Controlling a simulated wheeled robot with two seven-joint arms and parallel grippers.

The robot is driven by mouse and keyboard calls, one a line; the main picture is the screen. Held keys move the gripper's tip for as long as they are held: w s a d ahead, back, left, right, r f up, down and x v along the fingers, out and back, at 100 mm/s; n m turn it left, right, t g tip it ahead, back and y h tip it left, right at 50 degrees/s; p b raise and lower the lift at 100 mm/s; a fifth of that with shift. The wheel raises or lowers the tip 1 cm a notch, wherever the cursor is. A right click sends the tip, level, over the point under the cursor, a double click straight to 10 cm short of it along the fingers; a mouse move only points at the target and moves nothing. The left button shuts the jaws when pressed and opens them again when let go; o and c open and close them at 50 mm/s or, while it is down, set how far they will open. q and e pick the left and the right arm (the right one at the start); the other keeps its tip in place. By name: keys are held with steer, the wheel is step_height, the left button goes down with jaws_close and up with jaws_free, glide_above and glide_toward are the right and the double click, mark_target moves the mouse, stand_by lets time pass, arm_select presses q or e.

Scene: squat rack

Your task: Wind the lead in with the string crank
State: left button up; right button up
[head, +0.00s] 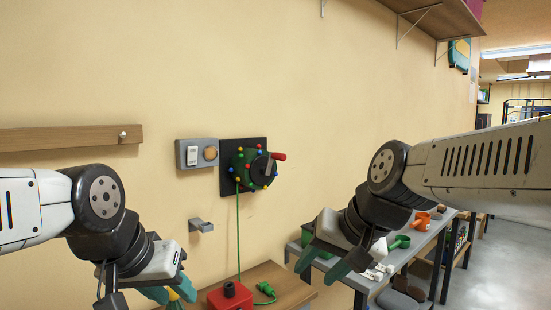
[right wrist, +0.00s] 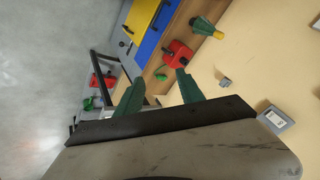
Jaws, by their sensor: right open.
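The string crank (head: 250,172) is a green drum with coloured pegs on a black wall plate. Its red handle (head: 279,156) points right. The green lead (head: 238,235) hangs from the drum to a wooden top, where a green plug (head: 265,289) lies. The plug also shows in the right wrist view (right wrist: 162,76). My right gripper (head: 317,271) is open and empty, below and right of the crank; its fingers show in the right wrist view (right wrist: 160,76). My left gripper (head: 170,294) is low at left, partly cut off; its jaw state is unclear.
A red box (head: 230,296) sits on the wooden top (head: 290,283) beside the plug. A grey switch box (head: 197,153) and a grey hook (head: 201,225) are on the wall. A grey bench (head: 410,246) with an orange item stands right.

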steer(key=w+a+r+m+y, duration=0.35)
steer(key=w+a+m, duration=0.2)
steer(key=w, duration=0.25)
steer(key=m+t+y, duration=0.4)
steer(key=m, duration=0.9)
glide_toward(285, 157)
steer(key=s+a+f, duration=0.5)
steer(key=s+a, duration=0.4)
steer(key=a, duration=0.1)
steer(key=w+d+m+t, duration=0.1)
steer(key=w+d+m, duration=0.1)
steer(key=w+m, duration=0.1)
steer(key=w+d+r+m+t, duration=0.1)
steer(key=w+m+t, duration=0.1)
steer(key=w+m, duration=0.1)
steer(key=w+d+r+m+t, duration=0.1)
steer(key=w+d+m, duration=0.1)
steer(key=w+m, duration=0.1)
steer(key=shift+w+d+r+t+h, duration=0.1)
steer(key=shift+w+d+t+h, duration=0.1)
steer(key=shift+w, duration=0.25)
steer(key=shift+w+d+t+h, duration=0.15)
steer(key=shift+w+t, duration=0.05)
steer(key=shift+w, duration=0.5)
steer(key=x, duration=0.7)
steer(key=shift+w+a, duration=0.1)
steer(key=shift+a, duration=0.05)
jaws_close()
